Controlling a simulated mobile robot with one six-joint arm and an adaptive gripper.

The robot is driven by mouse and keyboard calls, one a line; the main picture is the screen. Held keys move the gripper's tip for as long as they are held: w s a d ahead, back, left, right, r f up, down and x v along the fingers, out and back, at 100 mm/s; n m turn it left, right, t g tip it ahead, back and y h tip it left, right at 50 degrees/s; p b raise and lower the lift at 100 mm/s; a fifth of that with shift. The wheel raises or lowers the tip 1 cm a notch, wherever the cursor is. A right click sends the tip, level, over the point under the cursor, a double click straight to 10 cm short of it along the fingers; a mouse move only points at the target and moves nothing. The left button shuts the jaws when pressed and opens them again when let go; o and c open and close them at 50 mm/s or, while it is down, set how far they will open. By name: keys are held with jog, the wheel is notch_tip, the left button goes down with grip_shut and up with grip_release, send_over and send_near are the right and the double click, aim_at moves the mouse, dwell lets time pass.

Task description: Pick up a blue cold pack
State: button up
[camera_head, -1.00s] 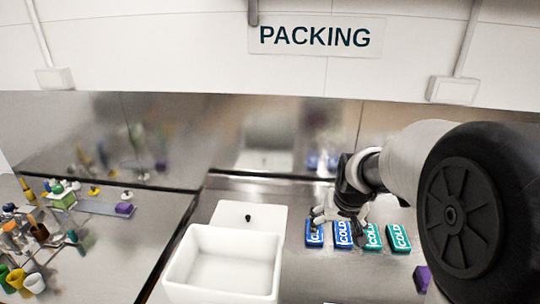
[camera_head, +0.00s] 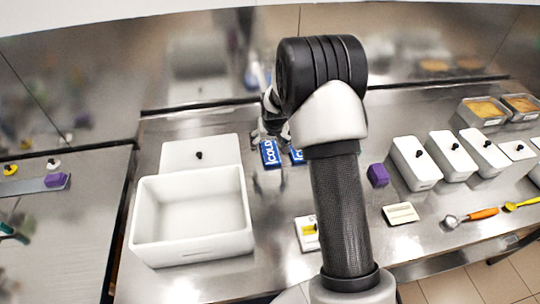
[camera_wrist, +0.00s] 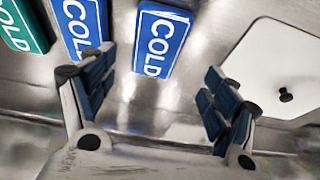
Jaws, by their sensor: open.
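Two blue cold packs lie side by side on the steel table. The outer one (camera_head: 270,154) shows clearly in the head view, and the second (camera_head: 297,156) is partly behind my arm. In the wrist view the outer blue pack (camera_wrist: 160,40) lies ahead, between the lines of my open fingers, and nothing is gripped. The second blue pack (camera_wrist: 82,22) is to its left, partly behind the left finger. A teal cold pack (camera_wrist: 22,25) is at the far left. My gripper (camera_wrist: 158,72) is open; in the head view it (camera_head: 270,132) is near the packs' far ends.
A white open bin (camera_head: 192,262) and its flat lid (camera_head: 172,153) stand left of the packs; the lid (camera_wrist: 285,65) is right in the wrist view. A purple block (camera_head: 378,175), a small yellow-white box (camera_head: 306,236) and white lidded containers (camera_head: 415,175) are to the right.

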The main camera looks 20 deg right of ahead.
aim_at(270, 151)
jog(key=shift+b+x, duration=1)
jog(key=shift+x, duration=2.15)
jog(key=shift+s+d, duration=0.2)
jog(key=shift+s, duration=0.05)
jog(key=c, duration=1.2)
